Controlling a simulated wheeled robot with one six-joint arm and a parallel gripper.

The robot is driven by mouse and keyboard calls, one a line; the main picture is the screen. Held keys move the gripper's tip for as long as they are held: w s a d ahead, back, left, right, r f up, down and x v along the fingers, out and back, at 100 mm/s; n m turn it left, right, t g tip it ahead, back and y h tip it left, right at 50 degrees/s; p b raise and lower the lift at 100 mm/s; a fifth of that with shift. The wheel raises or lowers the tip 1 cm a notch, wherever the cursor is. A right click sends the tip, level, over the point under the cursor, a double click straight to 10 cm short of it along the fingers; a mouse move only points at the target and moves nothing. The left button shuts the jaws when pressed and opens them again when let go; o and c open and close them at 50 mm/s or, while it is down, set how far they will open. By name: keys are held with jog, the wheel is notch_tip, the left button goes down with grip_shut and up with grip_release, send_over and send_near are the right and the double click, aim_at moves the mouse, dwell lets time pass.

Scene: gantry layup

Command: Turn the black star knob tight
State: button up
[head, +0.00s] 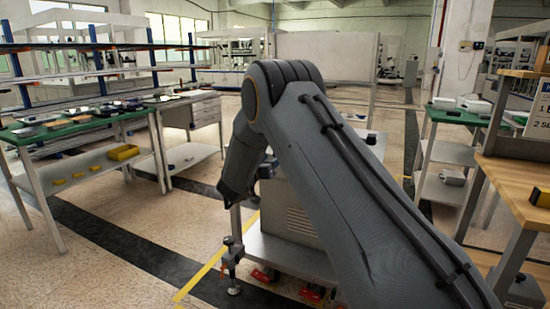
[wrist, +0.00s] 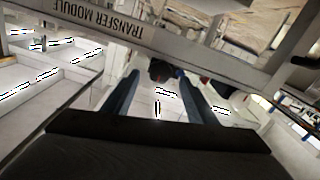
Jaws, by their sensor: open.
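In the wrist view, a small black rounded thing (wrist: 161,70), likely the star knob, shows beyond the fingertips and just below the edge of a grey rail (wrist: 215,62). Its lobes are too blurred to make out. My gripper (wrist: 159,82) has its two blue-grey fingers apart, with the black thing in line with the gap between them. I cannot tell whether the fingers touch it. In the head view, my arm hides most of the spot, and I cannot make out the fingers or knob clearly there.
The rail carries upside-down lettering, "TRANSFER MODULE". In the head view, a grey box (head: 290,212) stands on a wheeled cart behind my arm. A green-topped bench (head: 75,126) is at left, a wooden-topped bench (head: 515,180) at right. Open floor (head: 130,200) lies left of the cart.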

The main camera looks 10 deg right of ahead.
jog(key=shift+x, duration=1.6)
jog(key=shift+c, duration=0.3)
jog(key=c, duration=1)
